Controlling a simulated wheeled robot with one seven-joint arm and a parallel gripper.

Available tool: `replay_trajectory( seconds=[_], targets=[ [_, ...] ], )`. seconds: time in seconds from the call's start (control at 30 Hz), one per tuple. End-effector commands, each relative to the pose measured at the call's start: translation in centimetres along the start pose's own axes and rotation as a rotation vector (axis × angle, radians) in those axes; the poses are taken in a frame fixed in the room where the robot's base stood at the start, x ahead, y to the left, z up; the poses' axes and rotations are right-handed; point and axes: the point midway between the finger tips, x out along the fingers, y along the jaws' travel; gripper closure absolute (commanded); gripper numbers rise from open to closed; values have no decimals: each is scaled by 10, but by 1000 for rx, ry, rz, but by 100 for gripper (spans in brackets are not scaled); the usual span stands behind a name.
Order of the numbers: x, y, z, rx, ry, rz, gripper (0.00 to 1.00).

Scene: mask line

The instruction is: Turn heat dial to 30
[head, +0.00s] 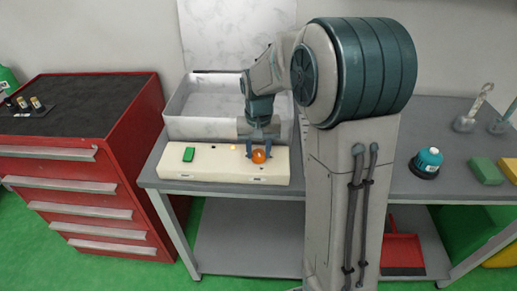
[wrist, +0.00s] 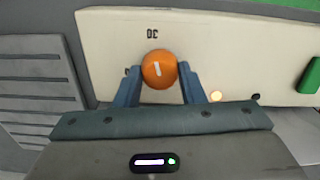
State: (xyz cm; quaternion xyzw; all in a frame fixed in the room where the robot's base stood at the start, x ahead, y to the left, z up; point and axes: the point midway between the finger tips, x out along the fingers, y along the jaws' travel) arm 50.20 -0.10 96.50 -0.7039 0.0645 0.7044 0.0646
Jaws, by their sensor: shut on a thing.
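The heat dial is an orange round knob (head: 259,156) on the right part of a cream control panel (head: 215,176). In the wrist view the orange dial (wrist: 159,69) shows a white pointer mark, slightly tilted, pointing roughly toward the printed "30" (wrist: 152,33). My gripper (head: 264,153) reaches down to the dial from behind. In the wrist view my gripper's two blue fingers (wrist: 159,76) are shut on the dial, one on each side of it.
A green switch (head: 188,154) and a lit amber lamp (head: 233,147) sit on the panel left of the dial. A light open box (head: 195,128) stands behind the panel. A red drawer cabinet (head: 120,160) is left of the bench; a teal-topped object (head: 429,158) is on the right.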

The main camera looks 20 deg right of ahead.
Motion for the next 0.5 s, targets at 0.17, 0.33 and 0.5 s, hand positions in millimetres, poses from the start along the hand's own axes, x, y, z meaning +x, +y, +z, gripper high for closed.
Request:
replay_trajectory(
  seconds=[0.17,0.33,0.5],
  targets=[
    [-1,-1,-1,-1,5,-2,87],
    [-1,-1,-1,-1,5,-2,53],
    [-1,-1,-1,0,3,-1,43]
  ],
)
